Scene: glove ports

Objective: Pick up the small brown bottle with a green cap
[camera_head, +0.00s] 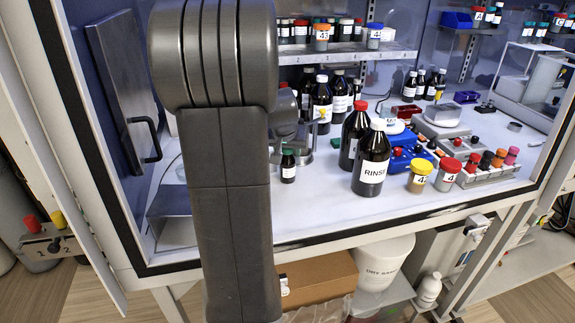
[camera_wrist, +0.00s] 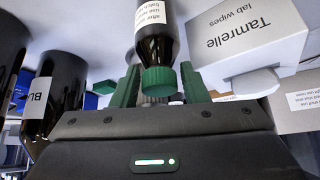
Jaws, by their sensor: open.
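The small brown bottle with a green cap (camera_head: 288,166) stands upright on the white worktop, just right of my arm in the head view. It has a white label. In the wrist view the bottle (camera_wrist: 155,42) shows with its green cap (camera_wrist: 159,80) towards me. My gripper (camera_wrist: 160,72) is open, with one green finger on each side of the cap and bottle neck. A gap shows on the right side; whether the left finger touches is hard to tell. In the head view my arm hides most of the gripper.
Big dark bottles, including a RINSE bottle (camera_head: 371,163), stand right of the small bottle. A white lab wipes box (camera_wrist: 250,50) is close to the right finger in the wrist view. A shelf (camera_head: 345,52) with vials hangs above. Bare worktop (camera_head: 315,215) lies in front.

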